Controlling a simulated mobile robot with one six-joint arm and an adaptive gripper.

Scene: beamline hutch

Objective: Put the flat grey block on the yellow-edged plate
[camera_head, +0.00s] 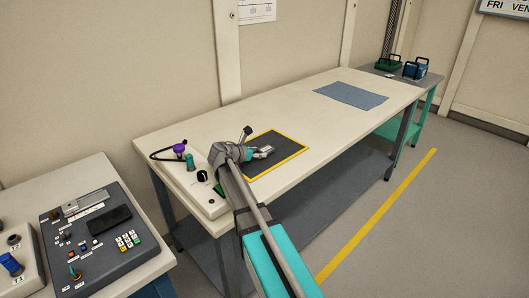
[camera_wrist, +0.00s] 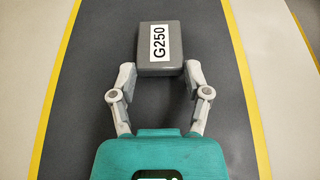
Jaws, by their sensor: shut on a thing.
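The flat grey block (camera_wrist: 147,63), with a white label reading G250, sits between the fingertips of my gripper (camera_wrist: 161,68) in the wrist view. My gripper is shut on it. Behind the block in that view is the dark plate with yellow edges (camera_wrist: 90,60). In the head view my gripper (camera_head: 262,152) is over the dark yellow-edged plate (camera_head: 285,146) on the long white table. The block is hard to make out there. I cannot tell whether the block touches the plate or is held just above it.
A panel with a purple knob (camera_head: 179,148) and a green knob (camera_head: 190,161) stands left of the plate. A blue cloth (camera_head: 351,95) lies farther along the table (camera_head: 240,117). A control console (camera_head: 95,240) is at lower left. The tabletop between plate and cloth is clear.

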